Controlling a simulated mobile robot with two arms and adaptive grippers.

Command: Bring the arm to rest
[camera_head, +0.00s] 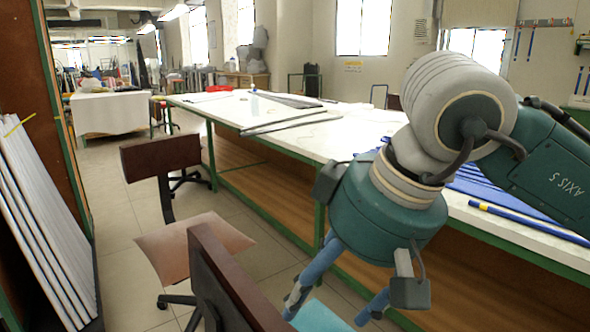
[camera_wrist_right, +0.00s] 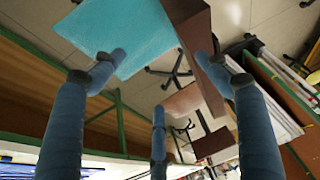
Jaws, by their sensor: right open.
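My right arm comes in from the right in the head view, with its grey wrist joint and teal hand above the front edge of the long white-topped table (camera_head: 345,140). My right gripper (camera_head: 328,313) hangs down past the table's near side with its blue fingers spread and empty. In the right wrist view the gripper (camera_wrist_right: 163,70) also shows spread blue fingers with nothing between them. Blue rods (camera_head: 500,186) lie on the table, partly hidden behind my arm, and one nearer rod (camera_head: 528,221) has a yellow end. My left gripper is not in view.
A turquoise chair seat (camera_head: 320,318) is below my right fingers; it also shows in the wrist view (camera_wrist_right: 115,35). A brown chair back (camera_head: 228,285) and a tan-seated chair (camera_head: 190,240) stand left. Long pale pieces (camera_head: 45,235) lean at far left.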

